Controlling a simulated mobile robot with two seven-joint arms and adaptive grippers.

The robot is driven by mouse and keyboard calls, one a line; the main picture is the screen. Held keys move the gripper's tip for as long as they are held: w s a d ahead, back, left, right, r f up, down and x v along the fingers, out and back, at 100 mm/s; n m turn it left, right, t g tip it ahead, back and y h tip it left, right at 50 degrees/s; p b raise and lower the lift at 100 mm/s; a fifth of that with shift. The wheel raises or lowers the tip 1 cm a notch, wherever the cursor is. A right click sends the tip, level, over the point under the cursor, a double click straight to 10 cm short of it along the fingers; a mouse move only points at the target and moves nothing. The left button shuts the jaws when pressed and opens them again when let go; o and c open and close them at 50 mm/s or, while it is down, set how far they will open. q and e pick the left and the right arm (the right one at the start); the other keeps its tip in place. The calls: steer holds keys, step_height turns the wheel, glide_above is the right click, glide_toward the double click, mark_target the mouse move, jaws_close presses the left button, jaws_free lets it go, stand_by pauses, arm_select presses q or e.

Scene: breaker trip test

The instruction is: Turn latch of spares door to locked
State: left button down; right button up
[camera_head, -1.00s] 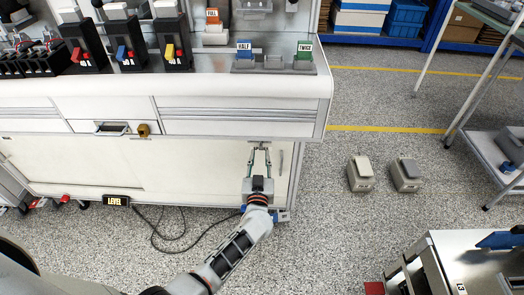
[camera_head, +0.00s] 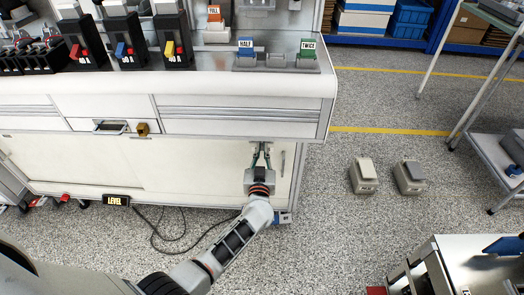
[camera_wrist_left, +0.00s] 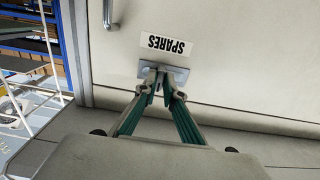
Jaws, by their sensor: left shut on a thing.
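The spares door (camera_head: 215,170) is the pale cabinet panel below the drawers. In the left wrist view its SPARES label (camera_wrist_left: 166,45) appears upside down, next to the small grey metal latch plate (camera_wrist_left: 150,67). My left gripper (camera_head: 261,147) is at the top right part of this door. In the left wrist view its fingertips (camera_wrist_left: 163,84) are shut on the latch, and they hide the latch's turning part, so I cannot tell its angle. The door looks closed. My right gripper is not in view.
A vertical door handle (camera_head: 282,163) is just right of my left gripper. A brass-coloured lock (camera_head: 143,129) sits on the drawer front above. A LEVEL sign (camera_head: 117,201) and black cables lie low at the cabinet's base. Two grey boxes (camera_head: 363,175) (camera_head: 409,177) stand on open floor at right.

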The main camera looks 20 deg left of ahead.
arm_select(q)
steer(key=shift+n, duration=0.4)
steer(key=n, duration=0.2)
steer(key=shift+n, duration=0.4)
steer(key=n, duration=0.5)
steer(key=shift+d, duration=0.1)
steer(key=n, duration=0.5)
steer(key=shift+b, duration=0.35)
steer(key=shift+n, duration=1.9)
steer(key=shift+n+b, duration=0.3)
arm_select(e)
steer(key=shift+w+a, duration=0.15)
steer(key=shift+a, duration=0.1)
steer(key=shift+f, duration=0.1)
